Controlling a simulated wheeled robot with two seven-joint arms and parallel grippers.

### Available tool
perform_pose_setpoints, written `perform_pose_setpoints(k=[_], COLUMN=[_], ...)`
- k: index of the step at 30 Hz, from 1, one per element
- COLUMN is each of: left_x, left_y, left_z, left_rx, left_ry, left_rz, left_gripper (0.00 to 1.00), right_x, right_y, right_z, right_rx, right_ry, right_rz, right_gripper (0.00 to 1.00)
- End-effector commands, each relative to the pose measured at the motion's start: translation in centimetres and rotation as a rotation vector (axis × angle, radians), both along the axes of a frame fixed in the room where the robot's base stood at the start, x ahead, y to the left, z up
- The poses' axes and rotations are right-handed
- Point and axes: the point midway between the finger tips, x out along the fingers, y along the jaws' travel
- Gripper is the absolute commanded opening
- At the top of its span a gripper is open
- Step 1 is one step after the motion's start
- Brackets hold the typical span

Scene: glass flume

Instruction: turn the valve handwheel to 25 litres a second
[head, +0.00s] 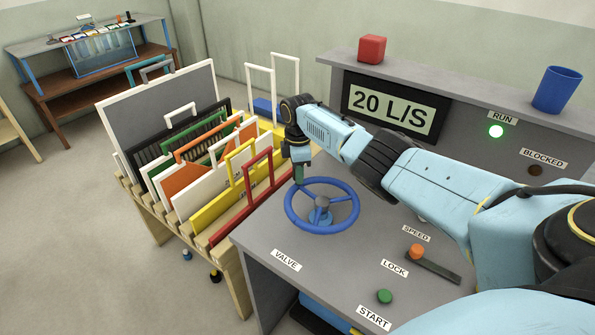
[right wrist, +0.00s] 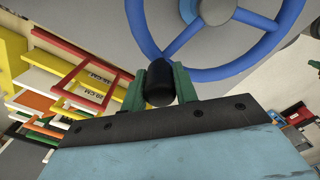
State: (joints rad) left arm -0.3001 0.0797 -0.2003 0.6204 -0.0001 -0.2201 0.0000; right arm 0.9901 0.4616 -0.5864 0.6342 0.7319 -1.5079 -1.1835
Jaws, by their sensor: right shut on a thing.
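The blue valve handwheel (head: 324,230) lies on the grey console beside the VALVE label (head: 286,260). My right gripper (head: 299,178) points down at the wheel's far left rim. In the right wrist view its green fingers (right wrist: 160,84) are shut on a dark knob (right wrist: 159,88) at the rim of the handwheel (right wrist: 222,73). The display (head: 393,107) reads 20 L/S. My left gripper is out of view.
The orange SPEED slider knob (head: 416,252) and green START button (head: 384,296) are right of the wheel. A rack of coloured frames (head: 196,242) stands close left. A red block (head: 372,49) and blue cup (head: 557,90) sit on the console shelf.

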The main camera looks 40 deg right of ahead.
Motion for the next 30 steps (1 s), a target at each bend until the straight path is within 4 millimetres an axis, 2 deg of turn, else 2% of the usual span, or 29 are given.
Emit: perform_pose_setpoints(k=[3,4,9,17,20,23,30], left_x=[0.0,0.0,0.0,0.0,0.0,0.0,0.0], left_y=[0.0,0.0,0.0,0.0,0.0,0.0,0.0], left_z=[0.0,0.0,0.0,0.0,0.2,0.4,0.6], left_rx=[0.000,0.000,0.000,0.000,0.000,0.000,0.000], left_ry=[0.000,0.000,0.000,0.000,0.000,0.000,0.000], left_rz=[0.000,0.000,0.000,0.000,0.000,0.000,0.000], left_gripper=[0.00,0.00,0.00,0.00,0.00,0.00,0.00], right_x=[0.0,0.0,0.0,0.0,0.1,0.1,0.1], right_y=[-0.2,-0.2,-0.2,-0.1,-0.1,-0.1,-0.1], right_z=[0.2,0.1,0.1,0.1,0.8,2.2,7.6], right_rx=[-0.005,-0.005,-0.004,-0.001,-0.001,-0.002,-0.002], right_ry=[0.000,0.000,0.000,0.000,-0.003,-0.004,-0.007], right_rz=[0.001,0.001,0.001,0.002,0.003,0.003,0.002], right_gripper=[0.00,0.30,0.50,0.50,0.50,0.50,0.50])
